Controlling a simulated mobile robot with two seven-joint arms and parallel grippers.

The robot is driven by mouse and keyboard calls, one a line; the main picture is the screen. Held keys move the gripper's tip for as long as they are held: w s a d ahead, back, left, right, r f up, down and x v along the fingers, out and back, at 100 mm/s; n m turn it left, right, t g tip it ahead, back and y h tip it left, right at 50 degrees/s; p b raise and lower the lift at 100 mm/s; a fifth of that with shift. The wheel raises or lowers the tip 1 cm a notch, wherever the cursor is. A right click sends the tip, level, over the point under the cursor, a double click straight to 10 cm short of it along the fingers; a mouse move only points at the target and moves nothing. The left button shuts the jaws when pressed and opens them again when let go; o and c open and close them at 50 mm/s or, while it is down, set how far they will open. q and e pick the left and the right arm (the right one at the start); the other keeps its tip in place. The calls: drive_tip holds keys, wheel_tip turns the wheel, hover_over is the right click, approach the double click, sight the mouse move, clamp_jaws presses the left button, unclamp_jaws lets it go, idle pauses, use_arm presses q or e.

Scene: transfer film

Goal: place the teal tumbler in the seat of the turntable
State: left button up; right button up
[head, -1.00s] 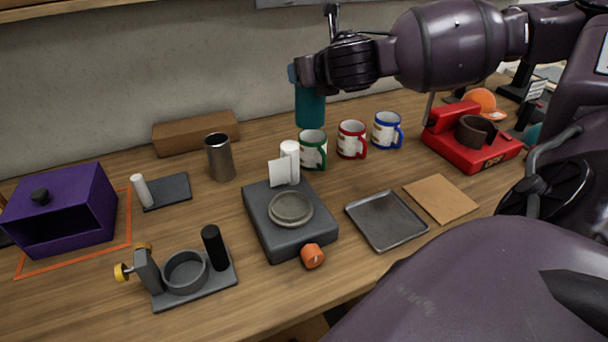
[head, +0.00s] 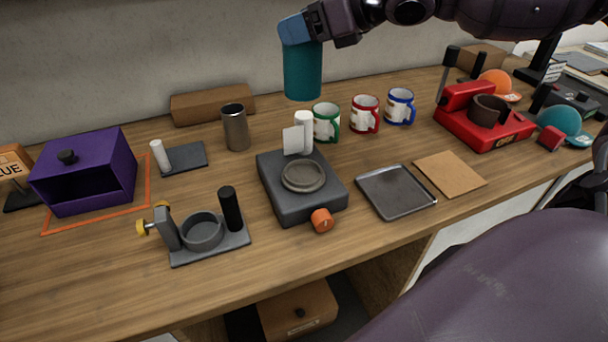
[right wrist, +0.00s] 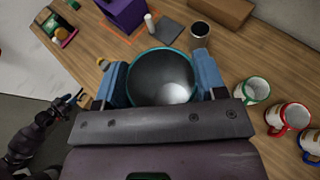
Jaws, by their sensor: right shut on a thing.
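The teal tumbler (head: 303,72) is held upright in the air by my right gripper (head: 298,30), above and behind the mugs' level on the table. In the right wrist view the tumbler (right wrist: 161,76) is seen from above, its open mouth between the blue fingers of my right gripper (right wrist: 163,82). A dark grey block with a shallow round seat (head: 303,176), a white post and an orange knob looks like the turntable; its seat is empty. The tumbler is apart from it, higher up. Dark parts at the left of the right wrist view look like my left gripper (right wrist: 70,103); its jaws are unclear.
Green (head: 326,122), red (head: 365,113) and blue (head: 400,106) mugs stand behind the block. A steel tumbler (head: 235,127) stands behind left. A grey fixture with a ring (head: 204,230) is at front left, a metal tray (head: 396,191) at right, a red press (head: 485,117) farther right.

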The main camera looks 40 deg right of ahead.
sight(302, 58)
wheel_tip(302, 58, down, 5)
drive_tip(key=shift+f+b, duration=0.15)
drive_tip(key=shift+b, duration=0.8)
use_arm(q)
drive_tip(key=shift+s+f, duration=0.15)
drive_tip(key=shift+f, duration=0.55)
drive_tip(key=shift+s+f, duration=0.15)
drive_tip(key=shift+f, duration=0.5)
use_arm(e)
wheel_tip(302, 58, down, 15)
use_arm(q)
drive_tip(key=shift+b, duration=0.3)
use_arm(e)
drive_tip(key=o, duration=0.9)
use_arm(q)
drive_tip(key=shift+w+r, duration=0.1)
drive_tip(key=shift+w, duration=0.25)
use_arm(e)
drive_tip(key=o, duration=0.4)
